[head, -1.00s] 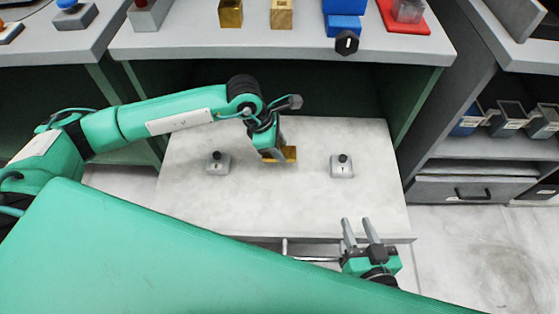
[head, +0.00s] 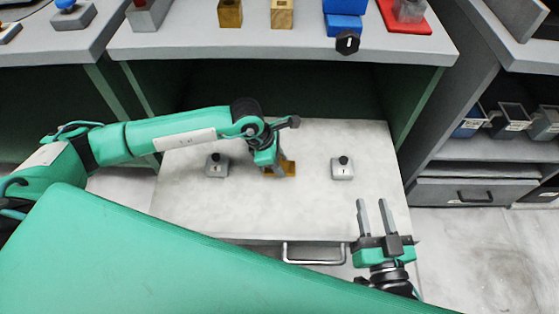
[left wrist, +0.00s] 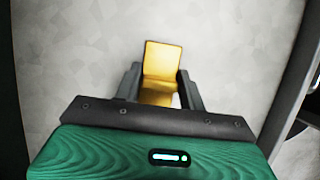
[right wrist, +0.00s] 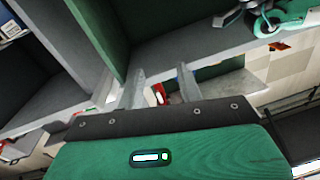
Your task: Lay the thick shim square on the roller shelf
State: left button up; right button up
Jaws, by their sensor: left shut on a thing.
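A gold-coloured block (head: 289,169), which I take to be the thick shim, is at my left gripper (head: 274,171) over the middle of the pale pulled-out shelf (head: 300,215). In the left wrist view the gold piece (left wrist: 162,60) sits between the fingers of my left gripper (left wrist: 160,80), which is shut on it. Its edges look roughly in line with the fingers. I cannot tell whether it touches the shelf. My right gripper (head: 373,203) is open and empty over the shelf's front right corner; its two fingers also show apart in the right wrist view (right wrist: 160,82).
Two small grey blocks with black knobs stand on the shelf, one left (head: 217,168) and one right (head: 342,170) of the gold piece. A metal handle (head: 315,261) is at the shelf's front. The counter (head: 200,45) above holds gold, blue and red items. The shelf's front is bare.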

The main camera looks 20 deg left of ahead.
pick_arm(q)
jog(key=o, duration=1.1)
pick_arm(e)
jog(key=shift+w+r+t, duration=0.1)
jog(key=shift+r+t, duration=0.2)
jog(key=shift+r, duration=0.05)
